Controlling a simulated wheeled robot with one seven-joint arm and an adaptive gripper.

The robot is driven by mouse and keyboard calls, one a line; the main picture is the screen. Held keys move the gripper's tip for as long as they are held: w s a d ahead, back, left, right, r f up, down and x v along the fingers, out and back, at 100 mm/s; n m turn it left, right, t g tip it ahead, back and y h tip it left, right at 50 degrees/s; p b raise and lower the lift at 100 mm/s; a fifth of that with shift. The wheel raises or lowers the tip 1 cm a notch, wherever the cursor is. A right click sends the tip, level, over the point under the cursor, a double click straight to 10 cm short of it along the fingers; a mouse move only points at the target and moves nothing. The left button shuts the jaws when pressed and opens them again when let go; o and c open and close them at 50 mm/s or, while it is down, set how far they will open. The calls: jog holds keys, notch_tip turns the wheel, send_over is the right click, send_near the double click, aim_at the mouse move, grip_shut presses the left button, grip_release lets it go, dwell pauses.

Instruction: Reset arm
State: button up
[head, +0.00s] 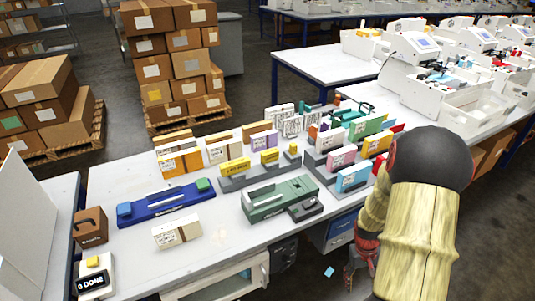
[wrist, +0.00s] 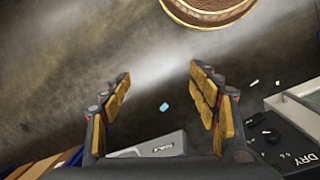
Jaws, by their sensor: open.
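My gripper (wrist: 160,77) is open and empty in the wrist view, with its yellow-padded fingers spread wide above the grey floor. In the head view my gripper (head: 360,264) hangs low beside the front side of the workbench, partly hidden by my bamboo-like arm (head: 420,225). The arm bends down at a dark rounded joint at the right of the bench. Nothing is held between the fingers.
The white workbench (head: 125,258) carries a blue device (head: 165,203), a green device (head: 280,198), a white box (head: 177,231) and several upright cartons. A display box (head: 95,280) reads "DONE". A small blue piece (head: 328,271) lies on the floor, also visible in the wrist view (wrist: 164,106).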

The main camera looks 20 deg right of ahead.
jog(key=w+a+r+n+t, duration=0.1)
jog(key=a+r+t, duration=0.3)
jog(key=a+r, duration=1.1)
jog(key=w+a+r+n+t+p, duration=0.1)
jog(key=a+r+n+t, duration=0.2)
jog(key=a+r, duration=1.2)
notch_tip(320, 180, up, 8)
jog(key=shift+w+a+f+n+t+y, duration=0.1)
jog(key=shift+w+a+n+t+y, duration=0.2)
jog(key=shift+n+t, duration=0.1)
jog(key=shift+s, duration=0.1)
